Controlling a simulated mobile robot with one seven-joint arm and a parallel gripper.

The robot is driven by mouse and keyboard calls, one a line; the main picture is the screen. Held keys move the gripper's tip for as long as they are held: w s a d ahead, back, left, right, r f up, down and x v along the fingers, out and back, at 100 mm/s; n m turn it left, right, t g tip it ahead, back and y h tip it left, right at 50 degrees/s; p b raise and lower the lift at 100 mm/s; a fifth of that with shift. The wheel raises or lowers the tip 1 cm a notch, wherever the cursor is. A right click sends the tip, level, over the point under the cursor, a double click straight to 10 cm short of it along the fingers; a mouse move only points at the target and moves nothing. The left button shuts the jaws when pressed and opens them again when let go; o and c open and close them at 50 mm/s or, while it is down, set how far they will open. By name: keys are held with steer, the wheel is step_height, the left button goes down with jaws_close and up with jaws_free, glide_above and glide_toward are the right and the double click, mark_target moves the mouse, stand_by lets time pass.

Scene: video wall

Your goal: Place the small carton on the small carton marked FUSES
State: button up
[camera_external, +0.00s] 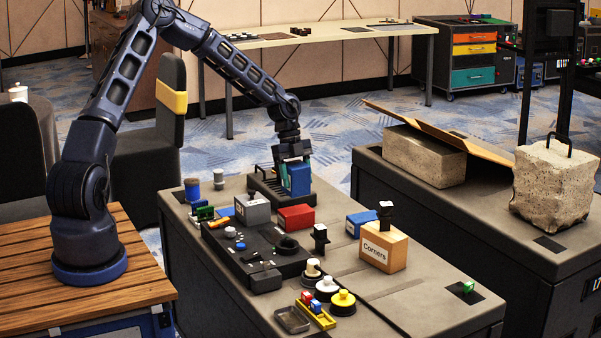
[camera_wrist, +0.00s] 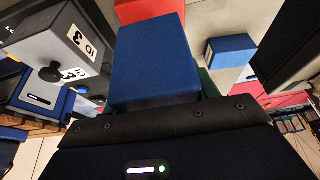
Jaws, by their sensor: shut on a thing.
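My gripper (camera_external: 292,160) is shut on a blue carton (camera_external: 299,180), near the far edge of the grey worktop. In the wrist view the blue carton (camera_wrist: 150,60) fills the middle, just beyond the gripper's dark edge. In the external view a small blue carton with a white label (camera_external: 361,222) lies to the right of the held one; it also shows in the wrist view (camera_wrist: 232,46). Its label is too small to read, and I cannot read FUSES on any carton.
A red carton (camera_external: 297,218) and a grey labelled box (camera_external: 252,210) stand close below and left of the held carton. A box marked Corners (camera_external: 383,249) bears a black piece. The right front worktop (camera_external: 420,298) is mostly clear.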

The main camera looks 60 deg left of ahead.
mark_target(297, 193)
steer(key=shift+f, duration=2.75)
steer(key=shift+f, duration=0.1)
steer(key=o, duration=1.2)
